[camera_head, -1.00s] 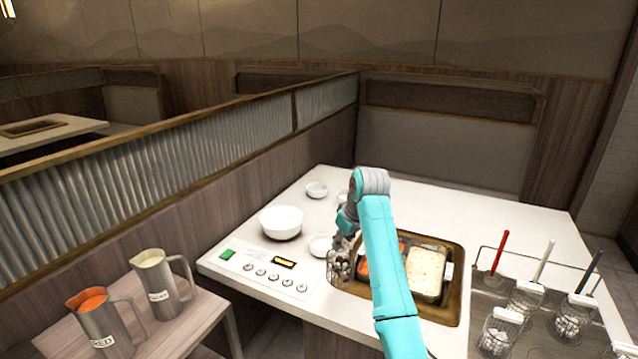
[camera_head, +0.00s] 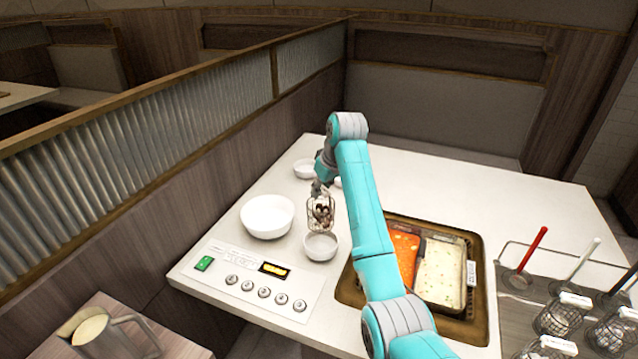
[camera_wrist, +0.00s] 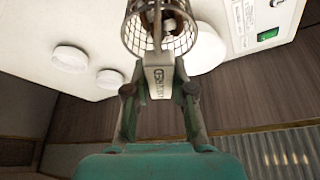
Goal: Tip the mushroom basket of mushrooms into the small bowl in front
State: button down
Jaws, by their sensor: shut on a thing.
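The mushroom basket (camera_head: 320,214) is a small wire basket with dark and pale mushrooms inside. It hangs over the back edge of the small bowl in front (camera_head: 320,246), a white bowl on the counter. My gripper (camera_head: 320,186) is shut on the basket's handle. In the wrist view my gripper (camera_wrist: 160,92) holds the labelled handle, and the wire basket (camera_wrist: 184,40) shows beyond it with a pale mushroom inside. In the head view the basket looks roughly upright. The exact gap between basket and bowl cannot be told.
A large white bowl (camera_head: 267,217) stands just left of the basket. Another small bowl (camera_head: 304,169) is behind. The two-part soup pot (camera_head: 473,320) lies right, partly behind my arm. A control panel (camera_head: 262,277) is at the front. More baskets (camera_head: 556,318) stand far right.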

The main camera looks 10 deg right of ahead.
aim_at(324, 205)
jog(key=shift+f, duration=4)
jog(key=shift+d, duration=0.1)
